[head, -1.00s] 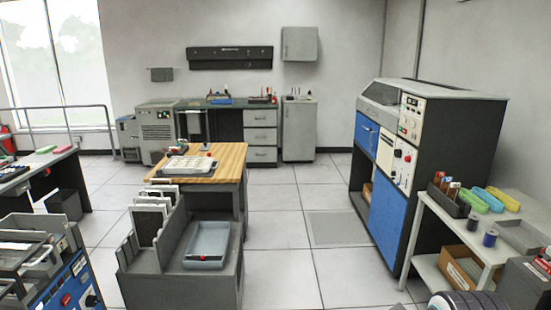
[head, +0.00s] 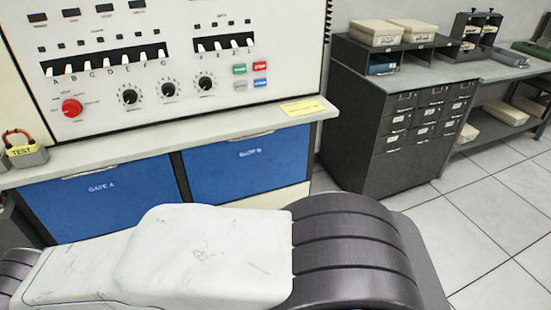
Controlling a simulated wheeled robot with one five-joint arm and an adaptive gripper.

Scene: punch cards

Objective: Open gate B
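Gate B (head: 247,162) is a blue panel with a white label, under the grey ledge of the console in the head view. It looks shut, with a pale handle strip along its top edge. Gate A (head: 98,196) is a similar blue panel to its left, also shut. A dark post divides the two. My own white and dark arm parts cross the bottom of the view and hide the lower part of the panels. My gripper is not in view.
The console panel (head: 200,62) carries switches, knobs and coloured buttons. A yellow note (head: 303,107) and a TEST box (head: 22,155) sit on the ledge (head: 150,150). A dark drawer cabinet (head: 400,125) stands at right. Tiled floor (head: 490,220) is clear at right.

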